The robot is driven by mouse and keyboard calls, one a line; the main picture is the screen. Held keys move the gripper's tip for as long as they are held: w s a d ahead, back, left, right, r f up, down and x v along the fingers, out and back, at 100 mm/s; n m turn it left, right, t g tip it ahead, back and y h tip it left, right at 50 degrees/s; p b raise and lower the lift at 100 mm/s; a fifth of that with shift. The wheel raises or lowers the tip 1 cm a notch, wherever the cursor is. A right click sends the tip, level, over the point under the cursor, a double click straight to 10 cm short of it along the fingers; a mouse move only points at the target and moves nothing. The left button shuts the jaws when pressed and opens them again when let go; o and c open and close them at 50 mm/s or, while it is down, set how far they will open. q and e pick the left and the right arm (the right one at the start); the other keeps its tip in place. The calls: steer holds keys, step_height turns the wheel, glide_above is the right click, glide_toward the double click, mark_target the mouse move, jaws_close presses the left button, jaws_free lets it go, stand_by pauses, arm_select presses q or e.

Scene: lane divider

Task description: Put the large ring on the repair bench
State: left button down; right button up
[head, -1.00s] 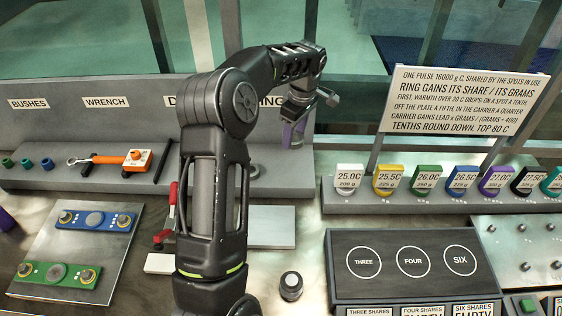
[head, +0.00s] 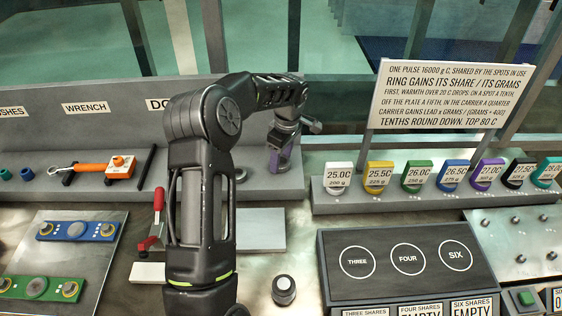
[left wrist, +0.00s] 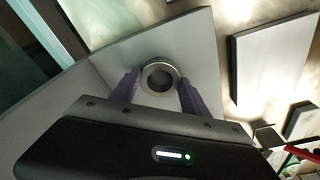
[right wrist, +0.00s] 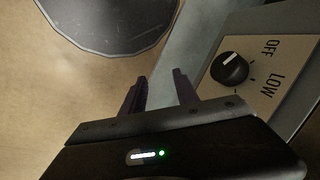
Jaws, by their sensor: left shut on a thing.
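My left gripper (head: 280,158) is low over the right end of the grey rack at the back, fingers pointing down. In the left wrist view its purple fingers (left wrist: 158,88) are shut on a grey metal ring (left wrist: 174,70), which lies between the tips close against the pale rack surface. In the head view the fingers hide this ring. No surface carries a readable repair bench label; a flat light-grey plate (head: 262,230) lies in front of the rack. My right gripper (right wrist: 158,90) shows only in its wrist view, open and empty above a tan surface.
A red-handled clamp (head: 157,210) stands left of my left arm. An orange-handled wrench (head: 95,168) lies on the rack (head: 60,190). A small dark cylinder (head: 284,290) stands in front of the plate. Right are coloured tags and a panel (head: 335,290) with three circles.

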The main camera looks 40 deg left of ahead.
arm_select(q)
steer(key=shift+f, duration=0.1)
steer(key=c, duration=0.6)
jaws_free()
steer(key=shift+o, duration=0.2)
steer(key=shift+r+p, duration=0.35)
steer(key=shift+r, duration=0.2)
step_height(320, 180, up, 11)
steer(key=d+p, duration=0.1)
steer(key=p, duration=0.1)
steer(key=shift+d+p, duration=0.25)
steer(key=shift+p, duration=0.05)
